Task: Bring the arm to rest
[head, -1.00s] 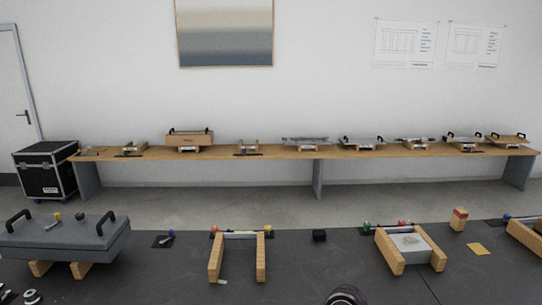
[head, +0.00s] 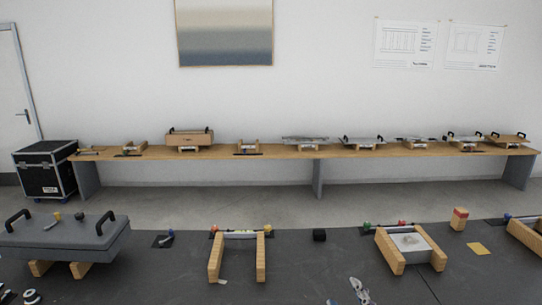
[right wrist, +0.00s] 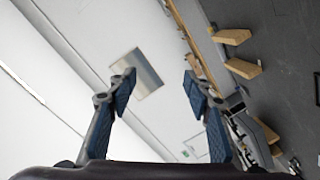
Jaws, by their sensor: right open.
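My right gripper (head: 361,291) shows at the bottom edge of the head view, right of centre, in front of the dark worktop. In the right wrist view its two blue-padded fingers (right wrist: 160,84) stand wide apart. Nothing is between them but the distant wall and picture. Only a small part of my right arm shows in the head view. My left gripper is not in view.
A long bench (head: 300,154) stands behind.

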